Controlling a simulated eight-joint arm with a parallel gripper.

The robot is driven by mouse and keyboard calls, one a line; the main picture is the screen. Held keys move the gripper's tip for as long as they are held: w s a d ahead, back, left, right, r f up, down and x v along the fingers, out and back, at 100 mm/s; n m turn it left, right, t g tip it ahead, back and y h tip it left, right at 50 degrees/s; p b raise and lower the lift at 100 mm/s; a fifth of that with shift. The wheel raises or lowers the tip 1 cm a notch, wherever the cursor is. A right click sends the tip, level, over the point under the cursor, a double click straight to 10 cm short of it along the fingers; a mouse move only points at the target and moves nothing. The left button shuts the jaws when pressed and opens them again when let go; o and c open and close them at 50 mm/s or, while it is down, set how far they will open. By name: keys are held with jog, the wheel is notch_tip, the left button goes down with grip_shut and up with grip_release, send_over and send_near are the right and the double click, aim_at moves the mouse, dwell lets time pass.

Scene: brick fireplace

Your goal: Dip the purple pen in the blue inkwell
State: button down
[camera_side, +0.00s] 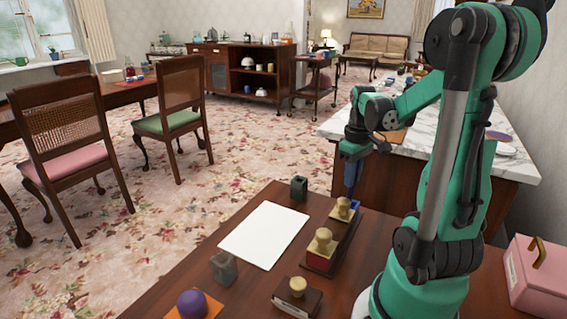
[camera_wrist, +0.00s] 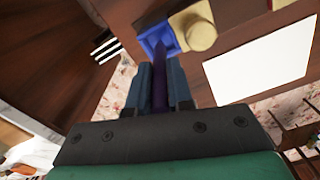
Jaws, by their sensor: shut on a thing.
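My gripper (camera_wrist: 160,92) is shut on the purple pen (camera_wrist: 160,82), which shows between its two blue fingers in the wrist view. The pen's far end overlaps the open top of the blue inkwell (camera_wrist: 146,42); I cannot tell whether the tip is inside it or above it. In the side view my gripper (camera_side: 351,188) points down at the far right part of the desk. The blue inkwell (camera_side: 356,205) shows there just below the fingers, partly hidden by a brass-knobbed piece (camera_side: 344,209). The pen is hard to make out in that view.
A dark tray with a brass-knobbed block (camera_side: 322,248) extends toward the camera. White paper (camera_side: 265,234) lies left of it. Dark holders (camera_side: 299,188), (camera_side: 224,268), another knobbed block (camera_side: 297,294), a purple ball (camera_side: 192,303) and a pink box (camera_side: 538,275) stand around.

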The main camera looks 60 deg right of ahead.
dwell(0.4)
jog(key=shift+r, duration=3.5)
jog(key=w+a+r+n, duration=0.1)
jog(key=w+a, duration=0.7)
jog(key=a, duration=0.4)
jog(key=w+a+n, duration=0.2)
jog(key=w+a, duration=0.7)
jog(key=a, duration=0.2)
jog(key=shift+w+a+r+n, duration=0.15)
jog(key=shift+a+r+n, duration=0.15)
jog(key=shift+a+r, duration=0.05)
